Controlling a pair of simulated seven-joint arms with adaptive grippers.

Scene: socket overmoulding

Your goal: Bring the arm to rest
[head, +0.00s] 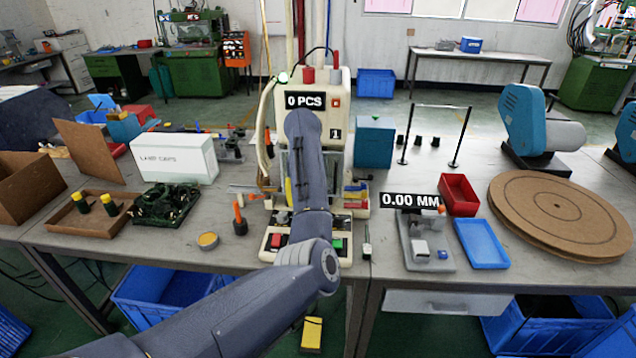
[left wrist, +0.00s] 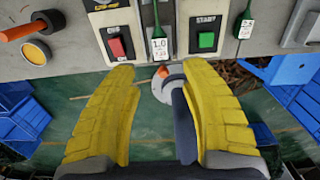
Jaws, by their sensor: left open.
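My left arm reaches in from the lower left of the head view and covers the middle of the moulding machine (head: 341,82). Beyond the fingertips are the machine's red button (left wrist: 117,47) and green START button (left wrist: 206,40). The fingers appear apart from both buttons, though the exact distance is hard to tell. My right gripper does not show.
An orange-handled tool (head: 239,218) and a round tin (head: 208,240) lie left of the machine. A gauge (head: 418,245), red tray (head: 458,193) and blue tray (head: 482,243) are to its right. Blue crates (head: 165,292) stand below the table. A white box (head: 172,158) stands at left.

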